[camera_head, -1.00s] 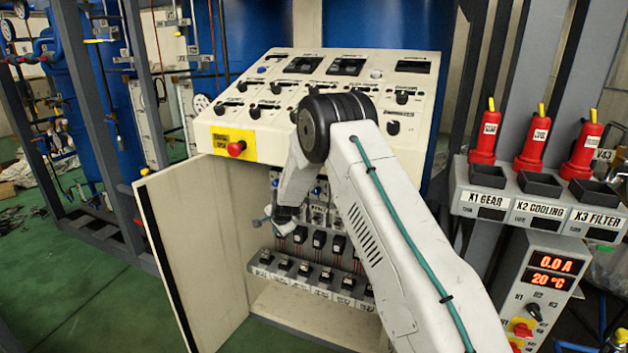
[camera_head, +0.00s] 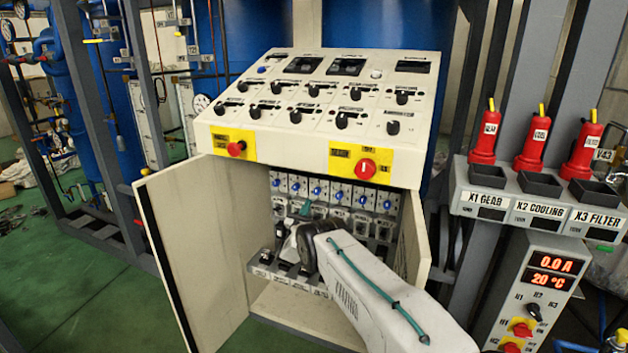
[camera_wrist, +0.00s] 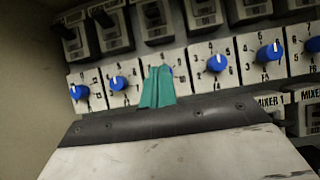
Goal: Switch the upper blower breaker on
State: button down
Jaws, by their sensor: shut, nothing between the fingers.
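The breakers stand in rows inside the open lower cabinet, and an upper row of breakers (camera_head: 318,187) with blue dials shows in the head view. In the wrist view, black-switched breakers (camera_wrist: 155,20) line the top, above a row of blue dials (camera_wrist: 217,63). I cannot read which is the upper blower breaker, nor its switch position. My gripper (camera_head: 303,208) is inside the cabinet in front of the rows. Its teal fingers (camera_wrist: 157,88) are shut and empty, over one dial and below the breaker switches; contact cannot be told. My arm hides part of the lower rows.
The cabinet's left door (camera_head: 190,250) stands open, and the right door (camera_head: 416,240) bounds the opening. A sloped console (camera_head: 320,100) with black knobs overhangs the breakers. Its front has a red emergency button (camera_head: 236,149) and a red switch (camera_head: 366,168).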

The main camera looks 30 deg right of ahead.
jog(key=shift+a+r+x, duration=0.1)
jog(key=shift+r+x, duration=0.05)
jog(key=shift+x, duration=1.6)
jog(key=shift+a+r+x, duration=0.1)
jog(key=shift+r+x, duration=0.1)
jog(key=shift+x, duration=1.55)
jog(key=shift+a+r+x, duration=0.1)
jog(key=shift+r+x, duration=0.05)
jog(key=shift+x, duration=1.55)
jog(key=shift+s+a+r, duration=0.2)
jog(key=shift+s+r, duration=0.05)
jog(key=shift+r, duration=0.4)
jog(key=shift+s+a+r, duration=0.2)
jog(key=shift+r, duration=0.45)
